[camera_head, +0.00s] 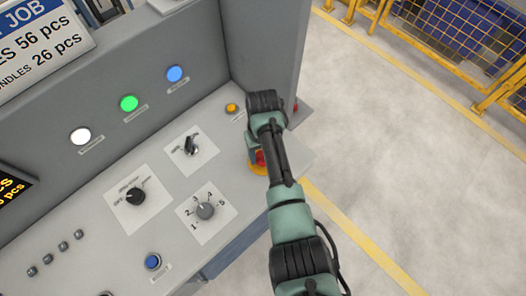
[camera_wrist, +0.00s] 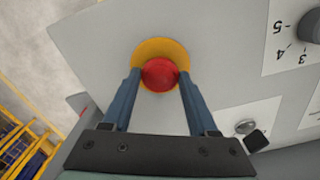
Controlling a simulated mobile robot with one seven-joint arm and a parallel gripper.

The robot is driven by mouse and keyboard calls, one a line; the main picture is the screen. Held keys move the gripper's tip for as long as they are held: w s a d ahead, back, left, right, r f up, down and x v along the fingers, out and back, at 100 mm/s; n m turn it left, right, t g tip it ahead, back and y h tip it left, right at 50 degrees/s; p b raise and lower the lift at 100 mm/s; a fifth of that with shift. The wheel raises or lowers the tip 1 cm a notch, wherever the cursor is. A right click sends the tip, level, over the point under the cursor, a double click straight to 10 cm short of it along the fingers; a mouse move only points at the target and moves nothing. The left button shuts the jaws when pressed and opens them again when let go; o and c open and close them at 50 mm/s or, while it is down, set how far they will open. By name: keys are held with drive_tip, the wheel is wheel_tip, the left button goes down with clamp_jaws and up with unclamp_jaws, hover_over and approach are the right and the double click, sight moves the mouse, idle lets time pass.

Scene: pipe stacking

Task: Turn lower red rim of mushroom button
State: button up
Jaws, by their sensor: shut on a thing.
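The red mushroom button (camera_wrist: 160,74) sits on a round yellow base (camera_wrist: 161,44) in the wrist view. In the head view the red button (camera_head: 260,158) shows only in part, because my arm covers much of it; its yellow base (camera_head: 257,169) shows beside the arm. My gripper (camera_wrist: 160,78) has one blue finger on each side of the red button and is shut on it. The lower rim is hard to make out between the fingers.
The grey panel carries a numbered grey knob (camera_head: 205,211), a black knob (camera_head: 135,196), a black switch (camera_head: 190,146), a blue button (camera_head: 153,262) and a small yellow button (camera_head: 231,107). A grey upright wall stands behind. Yellow fencing (camera_head: 450,60) is beyond open floor at right.

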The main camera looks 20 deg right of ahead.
drive_tip(key=shift+f+m, duration=0.15)
drive_tip(key=shift+m, duration=0.25)
drive_tip(key=o, duration=1.4)
drive_tip(key=shift+c, duration=0.2)
wheel_tip(320, 180, up, 13)
drive_tip(key=b, duration=0.1)
